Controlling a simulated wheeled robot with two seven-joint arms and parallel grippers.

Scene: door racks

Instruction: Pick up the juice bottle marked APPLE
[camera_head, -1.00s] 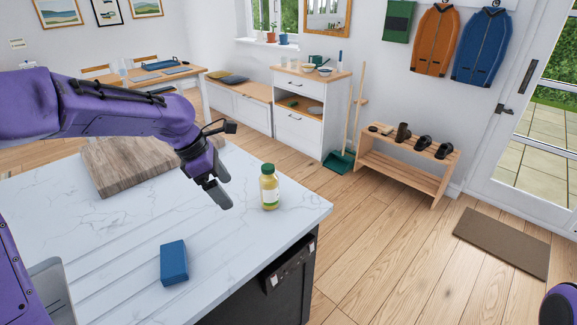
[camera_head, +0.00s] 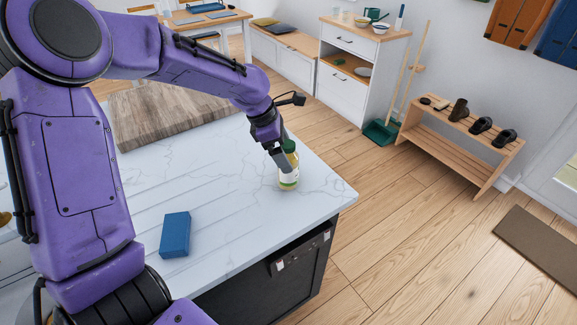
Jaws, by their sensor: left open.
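The juice bottle (camera_head: 289,179) stands upright on the white marble-look counter (camera_head: 225,197), near its right corner. It has a green cap, a pale label and yellowish juice. The label's wording is too small to read. My left gripper (camera_head: 283,160) is open at the bottle's upper part, tilted down. A finger covers part of the bottle's left side. I cannot tell whether the fingers touch it. My right gripper is not in view.
A blue block (camera_head: 175,235) lies on the counter at the front. A wooden board (camera_head: 170,112) lies behind, beneath my left arm. The counter's right edge drops to the wooden floor. A shoe rack (camera_head: 455,145) stands well beyond it.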

